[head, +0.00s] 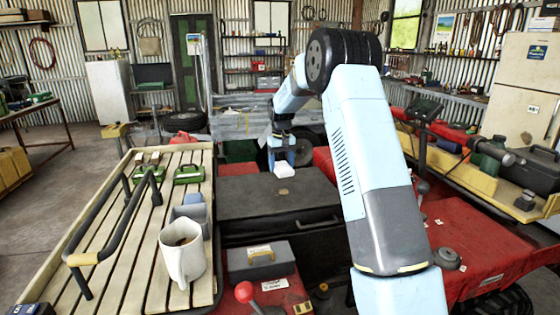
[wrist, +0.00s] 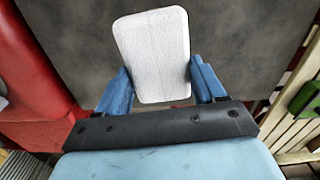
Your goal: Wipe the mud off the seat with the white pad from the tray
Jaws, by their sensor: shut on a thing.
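The white pad (head: 284,169) is between the fingers of my gripper (head: 282,153), at the far edge of the dark seat (head: 265,198). In the wrist view the pad (wrist: 152,40) is a rounded white block, with a blue finger of my gripper (wrist: 160,68) against each side. The dark grey seat (wrist: 235,35) lies beneath it. I cannot tell whether the pad touches the seat. I cannot make out a clear mud patch; part of the seat is hidden behind the pad.
Red bodywork (head: 480,245) lies at right.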

